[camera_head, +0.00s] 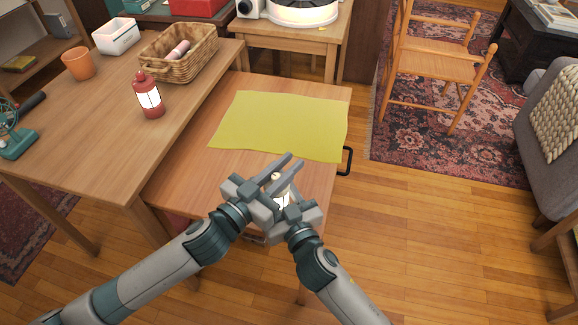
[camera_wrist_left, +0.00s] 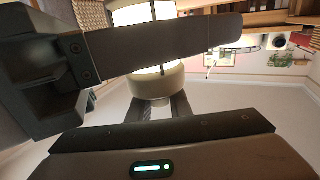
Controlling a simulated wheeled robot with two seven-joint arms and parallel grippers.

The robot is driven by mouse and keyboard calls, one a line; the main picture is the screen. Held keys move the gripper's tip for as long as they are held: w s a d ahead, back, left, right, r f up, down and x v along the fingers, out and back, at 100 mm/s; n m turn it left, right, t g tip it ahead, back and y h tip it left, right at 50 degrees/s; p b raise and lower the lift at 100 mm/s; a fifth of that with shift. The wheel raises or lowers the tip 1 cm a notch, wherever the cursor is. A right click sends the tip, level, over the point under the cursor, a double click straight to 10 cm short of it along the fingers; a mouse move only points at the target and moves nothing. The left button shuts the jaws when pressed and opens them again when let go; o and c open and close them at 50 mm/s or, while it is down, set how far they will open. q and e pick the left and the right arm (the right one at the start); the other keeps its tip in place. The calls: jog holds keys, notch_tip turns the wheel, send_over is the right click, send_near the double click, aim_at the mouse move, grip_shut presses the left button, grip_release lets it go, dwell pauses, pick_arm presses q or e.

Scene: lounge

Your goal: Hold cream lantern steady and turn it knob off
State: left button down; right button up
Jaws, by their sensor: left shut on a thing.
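The cream lantern (camera_head: 283,201) is in the lower middle of the head view, partly hidden by my two grippers. Its panes glow white, so it is lit. In the left wrist view the lantern (camera_wrist_left: 147,42) shows close up, with a cream rounded end and glowing panes behind a dark finger. My left gripper (camera_head: 279,179) is shut on the lantern. My right gripper (camera_head: 296,212) is right beside it at the lantern; its fingertips are hidden and I cannot tell whether they touch the knob. The knob cannot be made out clearly.
A yellow cloth (camera_head: 285,123) lies on the lower wooden table (camera_head: 185,180), just beyond my grippers.

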pick_arm(q)
jog(key=shift+w+r, duration=0.1)
dwell(0.3)
jog(key=c, duration=1.6)
grip_release()
jog(key=shift+a, duration=0.15)
jog(key=shift+s+a, duration=0.3)
jog(key=shift+s, duration=0.2)
jog(key=v, duration=1)
jog(key=shift+s+a, duration=0.15)
jog(key=shift+s, duration=0.3)
